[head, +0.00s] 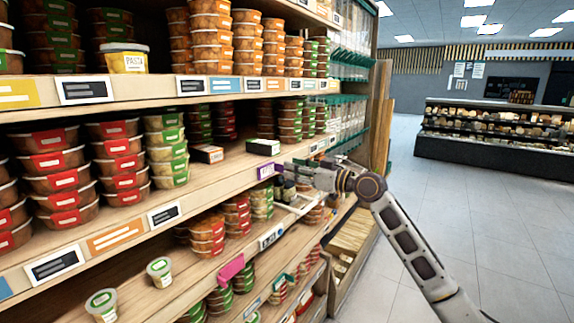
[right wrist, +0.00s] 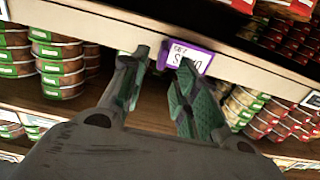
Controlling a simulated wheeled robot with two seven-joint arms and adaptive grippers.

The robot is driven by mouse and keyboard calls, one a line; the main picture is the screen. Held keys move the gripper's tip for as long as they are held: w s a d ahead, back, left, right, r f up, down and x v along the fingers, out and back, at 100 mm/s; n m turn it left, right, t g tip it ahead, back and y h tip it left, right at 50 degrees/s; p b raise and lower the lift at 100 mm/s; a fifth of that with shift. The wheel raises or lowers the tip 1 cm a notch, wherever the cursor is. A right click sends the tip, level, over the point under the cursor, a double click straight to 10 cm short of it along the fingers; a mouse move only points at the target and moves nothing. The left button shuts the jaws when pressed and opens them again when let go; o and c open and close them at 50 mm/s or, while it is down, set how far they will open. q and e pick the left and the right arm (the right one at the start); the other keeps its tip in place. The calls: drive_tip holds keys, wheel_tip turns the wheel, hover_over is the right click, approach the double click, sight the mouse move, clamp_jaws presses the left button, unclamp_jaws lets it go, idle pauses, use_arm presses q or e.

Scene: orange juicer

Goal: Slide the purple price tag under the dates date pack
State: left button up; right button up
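The purple price tag (head: 265,171) sits on the front edge of the middle shelf (head: 215,182). In the right wrist view the tag (right wrist: 187,53) shows its white face, partly behind my fingers. My right gripper (head: 284,168) is just right of the tag in the head view. In the right wrist view its two green-padded fingers (right wrist: 162,70) are apart, with the tag at their tips; contact cannot be told. Two small dark boxes stand on the middle shelf, one (head: 207,154) to the left and one (head: 262,147) above the tag. Their labels are unreadable. My left gripper is out of view.
Stacked tubs with red lids (head: 57,175) and green lids (head: 167,150) fill the shelf to the left. A pink tag (head: 231,268) hangs on a lower edge. The upper shelf edge (head: 190,87) overhangs. The floor (head: 480,215) to the right is clear.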

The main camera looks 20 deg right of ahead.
sight(272, 171)
drive_tip(key=shift+p+x, duration=0.35)
drive_tip(key=shift+x, duration=1.35)
clamp_jaws()
